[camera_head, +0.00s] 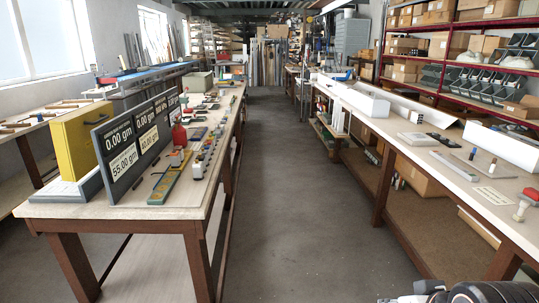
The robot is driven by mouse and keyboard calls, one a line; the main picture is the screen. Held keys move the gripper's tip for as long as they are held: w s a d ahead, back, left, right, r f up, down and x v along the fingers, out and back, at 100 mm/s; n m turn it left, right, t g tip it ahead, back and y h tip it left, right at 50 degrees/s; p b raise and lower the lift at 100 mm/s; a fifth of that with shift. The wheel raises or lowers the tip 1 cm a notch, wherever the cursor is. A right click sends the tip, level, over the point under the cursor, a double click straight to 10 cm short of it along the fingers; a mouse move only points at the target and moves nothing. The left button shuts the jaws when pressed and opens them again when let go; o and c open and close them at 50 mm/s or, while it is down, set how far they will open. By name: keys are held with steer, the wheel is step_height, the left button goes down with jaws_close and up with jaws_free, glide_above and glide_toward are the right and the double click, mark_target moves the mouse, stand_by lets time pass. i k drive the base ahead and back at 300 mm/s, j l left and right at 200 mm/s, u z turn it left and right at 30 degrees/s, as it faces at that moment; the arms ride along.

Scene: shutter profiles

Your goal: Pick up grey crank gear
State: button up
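I cannot pick out the grey crank gear with certainty; the small parts on the tables are too small to tell apart. On the right workbench (448,187) lie a flat grey-white piece (417,139), a dark block (444,140) and small upright cylinders (472,154). A red and white piece (525,203) lies near its front right. Black and silver parts of my arm show at the bottom right edge. I cannot tell from them whether my gripper is open or shut, nor whether it holds anything.
The left workbench (62,211) carries a yellow box (80,137), a dark panel with weight readouts (128,150), a red bottle (179,136) and several small parts. A concrete aisle (282,200) is clear between the benches. Shelves with boxes (455,45) stand at right.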

mark_target(219, 133)
steer(key=i+u, duration=0.15)
steer(key=i, duration=0.75)
steer(key=i+l+u, duration=0.1)
steer(key=i, duration=0.85)
steer(key=i+l+u, duration=0.15)
steer(key=i+u, duration=0.2)
steer(key=u, duration=0.15)
steer(key=i+l+u, duration=0.25)
steer(key=u, duration=0.2)
steer(key=i+l+u, duration=0.35)
steer(key=u, duration=0.15)
steer(key=i+l+u, duration=0.15)
steer(key=l+u, duration=0.3)
steer(key=i+l+u, duration=0.15)
steer(key=l+u, duration=0.15)
steer(key=l, duration=0.25)
steer(key=l+u, duration=0.3)
steer(key=l, duration=0.2)
steer(key=i, duration=0.05)
